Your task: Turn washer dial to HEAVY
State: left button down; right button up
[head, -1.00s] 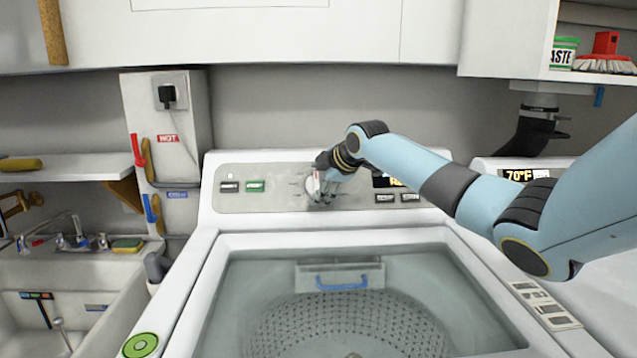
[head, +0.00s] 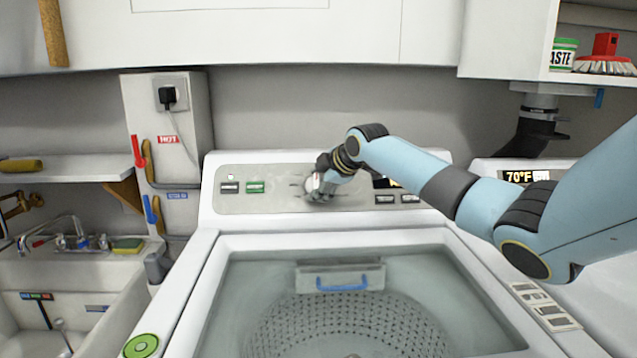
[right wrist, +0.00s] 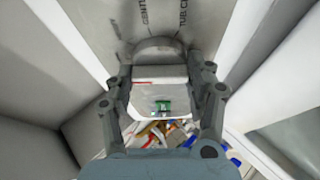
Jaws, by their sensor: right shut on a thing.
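The washer dial (head: 313,185) is a pale knob on the grey control panel (head: 270,203) at the back of the washer. In the right wrist view the knob (right wrist: 158,92) has a red line across it and a shiny face. My right gripper (head: 321,190) is shut on the knob, with a finger on each side of it (right wrist: 160,76). Printing that looks like "GENTLE" and "TUB CLEAN" shows beyond the knob in the right wrist view. The HEAVY label cannot be made out. My left gripper is not in view.
The washer's tub (head: 350,325) lies open below the panel. Small dark and green buttons (head: 255,187) sit left of the dial. A display, partly behind my right arm, and more buttons (head: 384,199) sit right. A sink (head: 70,270) stands at left; white cabinets (head: 270,35) hang above.

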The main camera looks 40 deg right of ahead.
jog(key=m+p, duration=0.1)
jog(key=m, duration=0.1)
jog(key=m+t+h+p, duration=0.1)
jog(key=m+p, duration=0.1)
jog(key=m, duration=0.1)
jog(key=shift+a+h, duration=0.1)
jog(key=shift+h, duration=0.2)
jog(key=shift+f+m+t+h+p, duration=0.2)
jog(key=shift+m+t+h+p, duration=0.25)
jog(key=shift+m, duration=0.85)
jog(key=o, duration=1.2)
jog(key=shift+s+r, duration=0.1)
jog(key=v, duration=1.2)
jog(key=shift+a, duration=0.1)
jog(key=shift+r, duration=0.1)
